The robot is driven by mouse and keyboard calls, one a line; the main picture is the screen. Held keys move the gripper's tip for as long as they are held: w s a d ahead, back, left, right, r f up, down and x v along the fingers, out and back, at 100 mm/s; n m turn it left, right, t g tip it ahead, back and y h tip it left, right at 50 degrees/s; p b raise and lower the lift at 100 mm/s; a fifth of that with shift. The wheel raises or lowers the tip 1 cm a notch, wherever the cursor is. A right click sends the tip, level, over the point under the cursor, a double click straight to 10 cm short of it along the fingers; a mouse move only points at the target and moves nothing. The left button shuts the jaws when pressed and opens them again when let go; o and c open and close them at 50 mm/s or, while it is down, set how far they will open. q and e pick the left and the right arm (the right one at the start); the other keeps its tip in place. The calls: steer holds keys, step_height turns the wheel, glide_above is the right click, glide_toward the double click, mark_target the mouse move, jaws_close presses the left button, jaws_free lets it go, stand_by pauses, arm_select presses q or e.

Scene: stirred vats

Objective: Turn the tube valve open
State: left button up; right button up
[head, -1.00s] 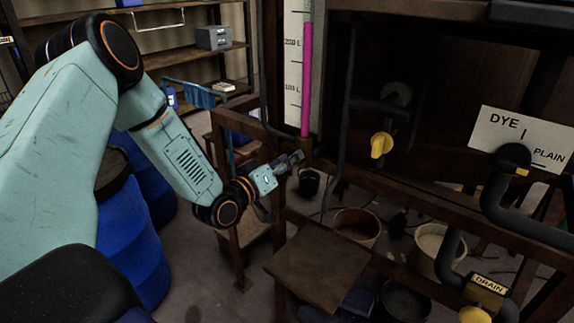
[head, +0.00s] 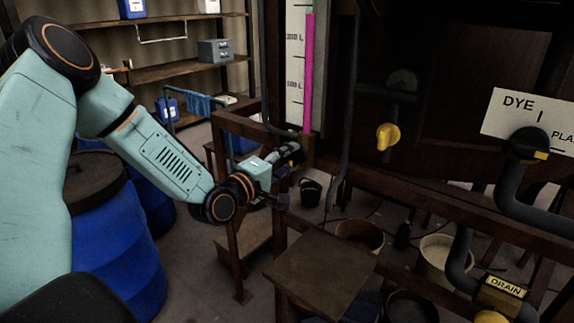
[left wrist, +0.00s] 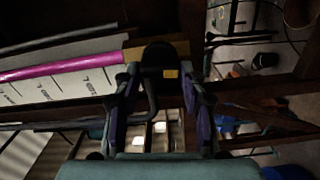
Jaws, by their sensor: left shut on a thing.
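The tube valve (left wrist: 160,56) is a dark rounded knob with a small yellow mark, at the brass-coloured foot of the pink-filled gauge tube (head: 309,75). It shows in the left wrist view between my left fingers; in the head view my gripper largely covers it. My left gripper (head: 291,151) reaches the tube's foot from the left and is shut on the knob; its two fingers also show in the left wrist view (left wrist: 160,78). The pink tube and white scale (left wrist: 60,78) lie sideways there. My right gripper is not in view.
Dark frame beams (head: 440,205) run across below the tube. A yellow valve handle (head: 388,136), a DYE/PLAIN sign (head: 515,104) and a DRAIN valve label (head: 506,287) are to the right. A small table (head: 320,270) stands below; blue barrels (head: 115,245) stand left.

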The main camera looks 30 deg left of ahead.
arm_select(q)
steer(key=shift+f+n+b, duration=0.1)
steer(key=shift+n+b, duration=0.2)
steer(key=shift+n, duration=0.2)
stand_by(0.3)
steer(key=o, duration=1.1)
steer(key=shift+d, duration=0.1)
steer(key=shift+o, duration=0.2)
